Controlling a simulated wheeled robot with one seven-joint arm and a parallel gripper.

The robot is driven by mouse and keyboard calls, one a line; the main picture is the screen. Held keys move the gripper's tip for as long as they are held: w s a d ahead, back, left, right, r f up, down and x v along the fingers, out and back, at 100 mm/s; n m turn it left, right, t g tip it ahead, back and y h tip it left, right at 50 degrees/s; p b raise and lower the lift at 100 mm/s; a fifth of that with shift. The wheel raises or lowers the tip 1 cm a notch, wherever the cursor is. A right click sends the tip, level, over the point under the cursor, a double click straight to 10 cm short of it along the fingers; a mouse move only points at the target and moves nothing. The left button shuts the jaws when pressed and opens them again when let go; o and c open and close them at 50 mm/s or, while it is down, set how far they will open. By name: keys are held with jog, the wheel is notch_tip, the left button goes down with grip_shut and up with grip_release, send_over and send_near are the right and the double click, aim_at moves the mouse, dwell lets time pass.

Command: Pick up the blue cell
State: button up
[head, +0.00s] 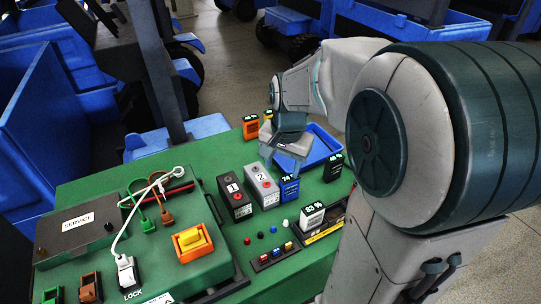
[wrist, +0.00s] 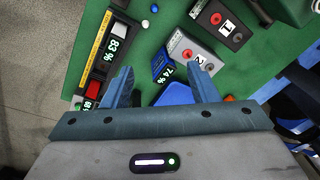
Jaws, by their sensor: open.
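The blue cell (head: 289,190) stands on the green table in the head view, beside the grey cell marked 2 (head: 262,185). Its display reads 74. In the wrist view the blue cell (wrist: 160,60) shows between and just beyond the fingertips, its display facing up. My gripper (head: 287,158) is above and behind the cell in the head view. In the wrist view my gripper (wrist: 160,71) is open and empty, one finger on each side of the cell's line. The right finger is close to the grey cell. Whether either finger touches anything cannot be told.
A blue tray (head: 331,142) lies behind the cell. A dark cell marked 1 (head: 233,197) stands left. A white-topped cell reading 83 (head: 311,216) stands in front right. An orange cell (head: 250,127) is at the back. A green service box (head: 190,270) fills the left side.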

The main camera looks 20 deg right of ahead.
aim_at(288, 178)
jog(key=w+d+f+m, duration=0.2)
jog(key=w+f, duration=0.1)
jog(key=w+d+f+m+g, duration=0.1)
jog(key=w+d+f+m, duration=0.1)
jog(key=w+m, duration=0.1)
jog(key=w+d+f+m, duration=0.2)
jog(key=w+f, duration=0.1)
jog(key=w, duration=0.1)
jog(key=shift+w+f+g+p, duration=0.3)
jog(key=shift+p, duration=0.1)
jog(key=shift+w+d+f+m, duration=0.1)
jog(key=shift+w+f+m, duration=0.1)
jog(key=shift+f+m, duration=0.15)
notch_tip(288, 178, down, 8)
jog(key=shift+d+f+p, duration=0.1)
jog(key=shift+f+p, duration=0.1)
jog(key=shift+p, duration=0.45)
jog(key=shift+w+d+f+p, duration=0.15)
jog(key=shift+f+p, duration=0.35)
jog(key=shift+f, duration=0.9)
jog(key=shift+d+f+p, duration=0.15)
jog(key=shift+f+p, duration=0.35)
jog(key=shift+f, duration=0.85)
grip_shut()
